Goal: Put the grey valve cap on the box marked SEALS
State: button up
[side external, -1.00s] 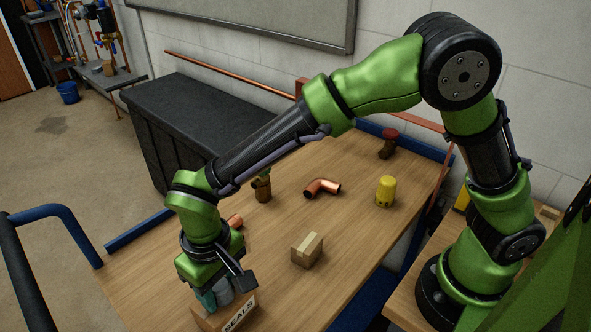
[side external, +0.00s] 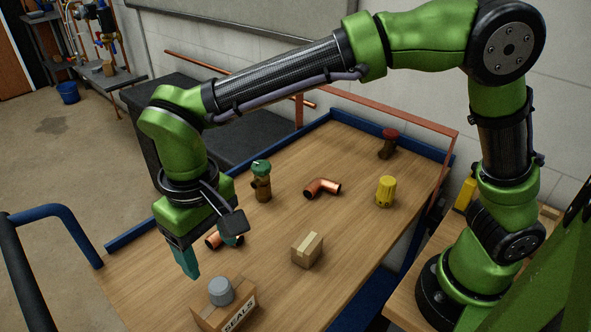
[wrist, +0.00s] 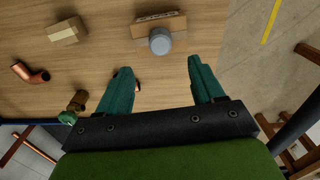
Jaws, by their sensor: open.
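The grey valve cap (side external: 221,291) sits on top of the cardboard box marked SEALS (side external: 238,318), at the front of the bench. In the wrist view the cap (wrist: 160,41) shows near the edge of the SEALS box (wrist: 150,20), ahead of my fingers. My gripper (wrist: 164,80) is open and empty, its two teal fingers spread wide. In the side view my gripper (side external: 190,262) hangs above and behind the box, apart from the cap. One finger shows clearly there; the other is mostly hidden.
A small plain carton (side external: 307,250) stands right of the SEALS box. A copper elbow (side external: 321,188), a yellow cap (side external: 385,191), a green-topped valve (side external: 261,181) and a red-topped valve (side external: 389,143) stand farther back. Another copper piece (side external: 213,240) lies near my gripper. Blue rails edge the bench.

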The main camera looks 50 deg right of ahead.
jog(key=s+d+r+m+t+y, duration=0.1)
jog(key=d+r, duration=0.3)
jog(key=d, duration=0.5)
jog(key=d+r+m+t+y, duration=0.2)
jog(key=d+r, duration=0.2)
jog(key=d, duration=0.4)
jog(key=s+d+f+m+t+h, duration=0.1)
jog(key=s+d+t, duration=0.3)
jog(key=d, duration=0.6)
jog(key=s+m, duration=0.1)
jog(key=s, duration=0.1)
jog(key=shift+s+d+f, duration=0.2)
jog(key=shift+s+d, duration=0.2)
